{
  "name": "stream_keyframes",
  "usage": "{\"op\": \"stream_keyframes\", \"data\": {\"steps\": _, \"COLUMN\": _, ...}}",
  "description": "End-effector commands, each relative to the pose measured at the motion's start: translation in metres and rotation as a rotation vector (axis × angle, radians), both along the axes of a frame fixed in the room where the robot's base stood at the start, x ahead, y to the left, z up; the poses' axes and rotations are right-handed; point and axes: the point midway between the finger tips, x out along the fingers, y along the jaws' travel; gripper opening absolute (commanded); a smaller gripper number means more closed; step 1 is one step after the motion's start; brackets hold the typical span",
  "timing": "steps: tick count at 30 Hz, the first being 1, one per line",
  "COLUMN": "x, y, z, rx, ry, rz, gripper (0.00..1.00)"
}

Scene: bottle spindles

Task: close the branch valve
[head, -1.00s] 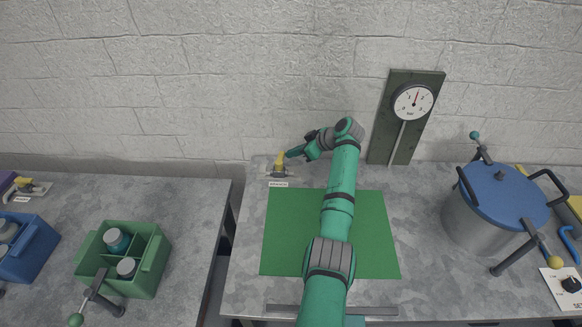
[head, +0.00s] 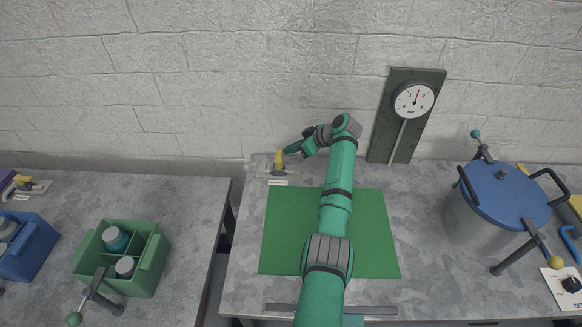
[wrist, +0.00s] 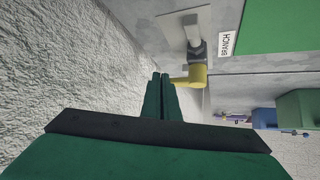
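The branch valve sits at the back left corner of the middle table, by the wall. Its yellow handle (head: 279,158) points toward the wall in the head view, above the grey pipe body and the BRANCH label (head: 278,183). My gripper (head: 286,151) reaches in from the right, with its fingertips at the handle's far end. In the wrist view, the two green fingers (wrist: 160,82) are together and hold nothing. The yellow handle (wrist: 193,77) is just beside the fingertips, its end close to or touching them; I cannot tell which. The label (wrist: 227,44) also shows there.
A green mat (head: 375,225) lies under my arm. A gauge (head: 413,100) on a dark board stands at the wall. A blue-lidded pot (head: 503,192) is at right. On the left table are a green crate (head: 150,262) and another yellow-handled valve (head: 24,184).

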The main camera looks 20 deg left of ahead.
Motion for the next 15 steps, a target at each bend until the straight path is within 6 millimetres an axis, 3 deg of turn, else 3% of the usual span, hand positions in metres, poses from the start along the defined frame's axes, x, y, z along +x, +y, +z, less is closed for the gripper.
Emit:
{"op": "stream_keyframes", "data": {"steps": 5, "x": 0.001, "y": -0.003, "z": 0.001, "rx": 0.002, "ry": -0.001, "rz": 0.002, "gripper": 0.00}}
{"op": "stream_keyframes", "data": {"steps": 11, "x": 0.007, "y": -0.035, "z": 0.000, "rx": 0.001, "ry": 0.000, "rz": -0.001, "gripper": 0.00}}
{"op": "stream_keyframes", "data": {"steps": 15, "x": 0.013, "y": -0.059, "z": 0.020, "rx": 0.001, "ry": -0.004, "rz": -0.002, "gripper": 0.00}}
